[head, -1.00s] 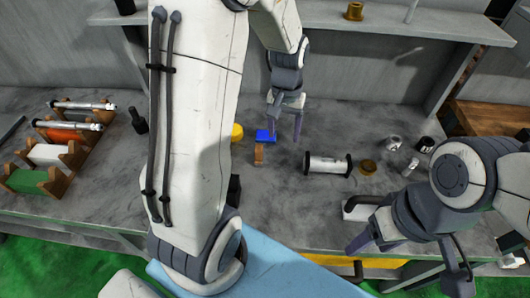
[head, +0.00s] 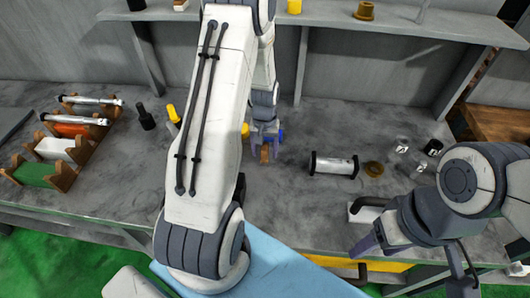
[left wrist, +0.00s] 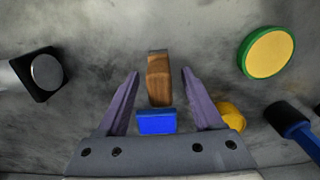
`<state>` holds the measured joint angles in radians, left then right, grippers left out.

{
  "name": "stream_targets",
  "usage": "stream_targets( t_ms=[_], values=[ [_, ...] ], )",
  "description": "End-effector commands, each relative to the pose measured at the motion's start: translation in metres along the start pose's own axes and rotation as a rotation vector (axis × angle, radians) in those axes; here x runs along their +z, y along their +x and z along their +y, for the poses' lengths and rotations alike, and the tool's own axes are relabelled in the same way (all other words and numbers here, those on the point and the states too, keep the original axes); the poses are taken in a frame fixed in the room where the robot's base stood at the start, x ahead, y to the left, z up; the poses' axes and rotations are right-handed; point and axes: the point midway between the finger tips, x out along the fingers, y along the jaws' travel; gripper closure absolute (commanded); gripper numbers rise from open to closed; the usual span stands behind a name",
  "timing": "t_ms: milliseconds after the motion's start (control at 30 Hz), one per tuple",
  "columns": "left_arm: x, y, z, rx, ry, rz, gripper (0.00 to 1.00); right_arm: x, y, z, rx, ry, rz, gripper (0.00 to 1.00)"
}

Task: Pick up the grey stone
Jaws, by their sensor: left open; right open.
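I cannot clearly make out a grey stone in either view. My left gripper (head: 264,158) is open over the bench. In the left wrist view its two purple fingers (left wrist: 158,82) stand either side of a brown wooden block (left wrist: 159,80), with gaps on both sides. A blue block (left wrist: 156,122) lies between the fingers nearer the palm. In the head view the wooden block (head: 265,154) shows between the fingers. My right gripper (head: 412,268) is open and empty near the front edge at right.
A wooden rack (head: 66,168) stands at left. The left wrist view shows a yellow-green disc (left wrist: 267,52) and a black square piece (left wrist: 40,74).

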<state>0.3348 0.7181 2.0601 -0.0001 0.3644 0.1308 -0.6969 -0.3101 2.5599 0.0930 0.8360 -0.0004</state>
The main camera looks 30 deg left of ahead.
Motion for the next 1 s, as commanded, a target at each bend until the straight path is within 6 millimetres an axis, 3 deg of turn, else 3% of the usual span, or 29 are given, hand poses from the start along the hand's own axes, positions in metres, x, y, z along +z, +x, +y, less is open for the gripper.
stream_targets(
  t_ms=[100,333,367,500,533,1000],
  values=[
    [-0.0001,0.0094,0.0001,0.000,0.000,0.000,0.32,0.0000,-0.0012,-0.0001,0.000,0.000,0.000,0.36],
    [-0.0004,0.0108,0.0000,0.000,0.000,0.001,0.32,0.0000,-0.0008,-0.0001,0.000,0.000,0.000,0.36],
    [-0.0004,0.0108,0.0000,0.000,0.000,0.001,0.40,0.0000,-0.0008,-0.0001,0.000,0.000,0.000,0.36],
    [-0.0004,0.0106,-0.0001,0.000,0.000,0.001,0.94,0.0000,-0.0008,-0.0001,0.000,0.000,0.000,0.36],
    [-0.0003,0.0106,-0.0001,0.000,0.000,0.001,1.00,0.0000,-0.0008,-0.0001,0.000,0.000,0.000,0.36],
    [-0.0011,0.0029,-0.0002,0.001,-0.001,0.004,1.00,0.0001,0.0007,0.0001,0.000,0.000,0.000,0.36]
  ],
)
